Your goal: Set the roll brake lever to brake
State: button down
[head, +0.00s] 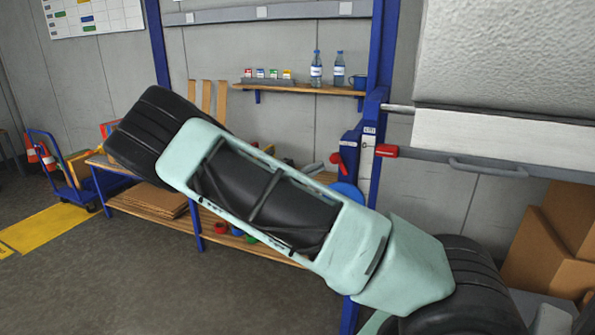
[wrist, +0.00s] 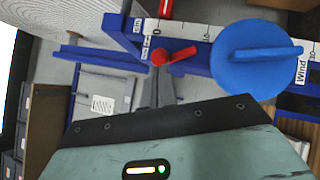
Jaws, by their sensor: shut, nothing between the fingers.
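The red lever (wrist: 178,54) sits on a blue post and shows in the wrist view with its round hub at left and its arm pointing right and slightly up. In the head view the red lever (head: 338,160) is on the side of the blue upright. My gripper (wrist: 157,76) is shut and empty, its grey fingertips just below the lever's hub in the wrist view. I cannot tell whether they touch it. In the head view the fingertips (head: 313,168) show just left of the lever, partly behind my arm. Small white labels beside the lever are too small to read surely.
A blue wheel (wrist: 258,55) labelled "Wind" is close right of the lever. A red block (head: 386,151) sits on the upright by a large white roll (head: 510,60). A wooden bench (head: 150,205) and a shelf with bottles (head: 305,88) stand behind.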

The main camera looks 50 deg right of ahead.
aim_at(336, 158)
jog(key=shift+x, duration=1.1)
jog(key=shift+s+r+m+y+p, duration=0.15)
jog(key=shift+r+m+y+p, duration=0.15)
jog(key=shift+m, duration=0.3)
jog(key=s+m+y, duration=0.1)
jog(key=m, duration=0.1)
jog(key=s+d+r+m+t+y, duration=0.1)
jog(key=y, duration=0.1)
jog(key=s+r+m+y+b, duration=0.1)
jog(key=m, duration=0.1)
jog(key=shift+s+d+r+m+t+y, duration=0.1)
jog(key=shift+s+d+m+t+y, duration=0.1)
jog(key=shift+d+m+t+y, duration=0.15)
jog(key=shift+a, duration=0.1)
